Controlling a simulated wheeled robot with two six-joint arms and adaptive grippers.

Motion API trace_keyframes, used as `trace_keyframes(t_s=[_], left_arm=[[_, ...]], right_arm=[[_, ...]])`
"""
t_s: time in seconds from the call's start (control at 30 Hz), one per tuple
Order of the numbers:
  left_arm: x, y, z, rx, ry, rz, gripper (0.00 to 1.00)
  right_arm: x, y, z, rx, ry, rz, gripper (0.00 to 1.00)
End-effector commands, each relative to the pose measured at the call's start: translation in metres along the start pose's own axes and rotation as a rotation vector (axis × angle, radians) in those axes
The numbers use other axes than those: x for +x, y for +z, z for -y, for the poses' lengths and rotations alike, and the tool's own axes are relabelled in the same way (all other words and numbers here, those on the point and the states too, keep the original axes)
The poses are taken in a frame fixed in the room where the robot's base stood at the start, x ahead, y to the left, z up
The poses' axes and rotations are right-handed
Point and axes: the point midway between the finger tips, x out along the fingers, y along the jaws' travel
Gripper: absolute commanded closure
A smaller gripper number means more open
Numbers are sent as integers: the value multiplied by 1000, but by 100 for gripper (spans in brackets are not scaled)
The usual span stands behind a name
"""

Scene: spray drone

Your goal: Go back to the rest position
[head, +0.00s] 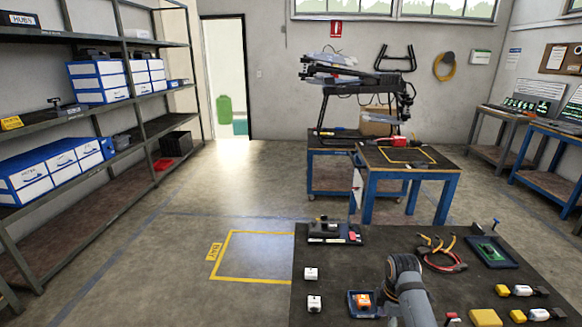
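A grey arm link of mine (408,290) rises from the bottom edge over the near dark bench (480,290). It ends in a rounded joint, and no fingers show on it. Neither gripper can be seen in this view. A folded dark drone (355,75) stands on a blue-framed table in the middle distance.
A small blue tray with an orange-and-white part (362,301) lies beside my arm link. White blocks (311,273), cables (440,252), a green board in a tray (490,251) and yellow-and-white pieces share the bench. Shelves (95,120) line the left. Floor around the yellow-marked bay (232,255) is clear.

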Motion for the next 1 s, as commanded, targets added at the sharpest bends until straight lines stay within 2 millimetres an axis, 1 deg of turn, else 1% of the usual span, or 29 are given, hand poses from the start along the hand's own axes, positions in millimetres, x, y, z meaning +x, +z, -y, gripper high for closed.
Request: trace_keyframes(t_s=[0.03,0.1,0.2,0.27,0.37,0.53,0.63,0.77,0.9,1.0], left_arm=[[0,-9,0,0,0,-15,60],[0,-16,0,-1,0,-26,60],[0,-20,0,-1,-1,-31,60],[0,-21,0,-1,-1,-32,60],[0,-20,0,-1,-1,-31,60],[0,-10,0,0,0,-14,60],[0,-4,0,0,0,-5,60],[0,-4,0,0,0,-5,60],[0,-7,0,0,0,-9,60],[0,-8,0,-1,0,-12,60]], right_arm=[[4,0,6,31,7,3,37],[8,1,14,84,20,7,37],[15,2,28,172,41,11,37],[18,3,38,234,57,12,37],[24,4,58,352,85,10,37],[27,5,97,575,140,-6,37],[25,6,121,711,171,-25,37],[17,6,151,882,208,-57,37],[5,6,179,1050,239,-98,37],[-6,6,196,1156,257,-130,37]])
